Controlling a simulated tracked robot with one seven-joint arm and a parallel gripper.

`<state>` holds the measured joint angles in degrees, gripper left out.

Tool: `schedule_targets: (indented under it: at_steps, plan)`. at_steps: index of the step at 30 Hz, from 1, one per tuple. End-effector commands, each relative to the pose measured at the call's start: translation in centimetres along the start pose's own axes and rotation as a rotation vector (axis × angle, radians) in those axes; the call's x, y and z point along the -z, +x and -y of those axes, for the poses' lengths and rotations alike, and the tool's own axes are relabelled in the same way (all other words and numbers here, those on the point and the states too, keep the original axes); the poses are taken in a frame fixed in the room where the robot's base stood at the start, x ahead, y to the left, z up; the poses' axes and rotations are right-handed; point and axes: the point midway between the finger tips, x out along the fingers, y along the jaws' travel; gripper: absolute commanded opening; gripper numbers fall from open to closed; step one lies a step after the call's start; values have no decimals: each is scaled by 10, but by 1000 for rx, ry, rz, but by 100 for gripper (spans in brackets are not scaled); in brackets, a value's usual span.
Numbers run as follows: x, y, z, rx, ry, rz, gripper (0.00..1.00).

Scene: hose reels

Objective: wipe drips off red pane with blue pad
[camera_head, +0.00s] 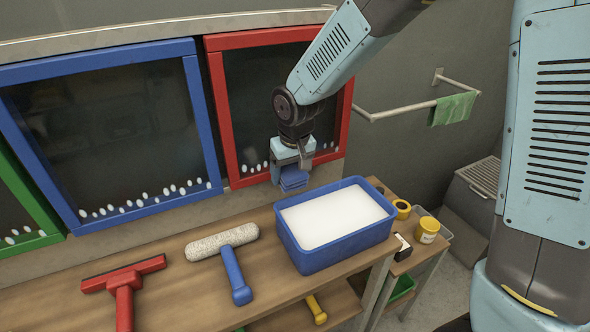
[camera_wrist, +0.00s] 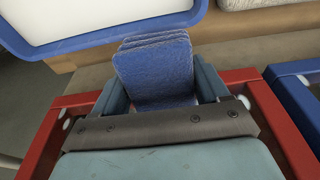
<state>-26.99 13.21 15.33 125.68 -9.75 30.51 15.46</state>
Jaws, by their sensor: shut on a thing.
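The red-framed pane (camera_head: 222,110) is at the back, right of the blue-framed pane. White drips (camera_head: 246,169) sit along its bottom edge; part of the pane is hidden behind my arm. My gripper (camera_head: 291,164) is shut on the blue pad (camera_head: 294,181), low in front of the red pane. In the wrist view the blue pad (camera_wrist: 155,72) is between the fingers, with the red frame (camera_wrist: 40,143) beyond on both sides. I cannot tell whether the pad touches the glass.
A blue tub (camera_head: 340,255) with white contents stands on the wooden bench (camera_head: 190,285) just below the pad. A roller (camera_head: 228,255) and red squeegee (camera_head: 124,290) lie left of it. A yellow jar (camera_head: 427,230) stands right. The blue-framed pane (camera_head: 105,225) also has drips.

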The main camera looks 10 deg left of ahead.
Motion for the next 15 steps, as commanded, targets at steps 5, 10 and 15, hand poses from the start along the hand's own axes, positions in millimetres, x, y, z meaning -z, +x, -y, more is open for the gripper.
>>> schedule_targets:
  at_steps: [5,10,15]
  plan:
    - [1,0,8,0,-2,0,45]
    - [2,1,20,0,-2,1,45]
    - [4,1,31,0,-1,0,45]
